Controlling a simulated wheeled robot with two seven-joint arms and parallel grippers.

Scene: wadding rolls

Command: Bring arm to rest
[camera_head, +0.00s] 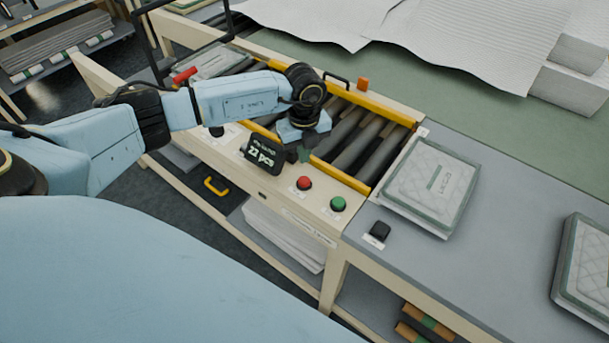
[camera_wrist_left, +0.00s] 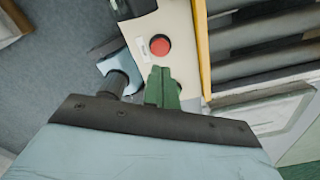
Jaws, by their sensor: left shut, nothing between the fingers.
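My left arm reaches in from the left in the head view. My left gripper (camera_head: 303,154) hangs over the near edge of the roller conveyor, beside the black display reading "22 pcs" (camera_head: 264,153). In the left wrist view the green fingers of the gripper (camera_wrist_left: 162,88) are together with nothing between them. They point toward a red button (camera_wrist_left: 160,46) on the cream panel. The red button also shows in the head view (camera_head: 304,183). My right gripper is not in view.
A green button (camera_head: 338,204) and a small black device (camera_head: 379,231) are to the right of the red one. A packaged white pad (camera_head: 432,185) lies on the grey table (camera_head: 480,243), another at the right edge (camera_head: 583,265). Yellow rails (camera_head: 340,177) border the rollers.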

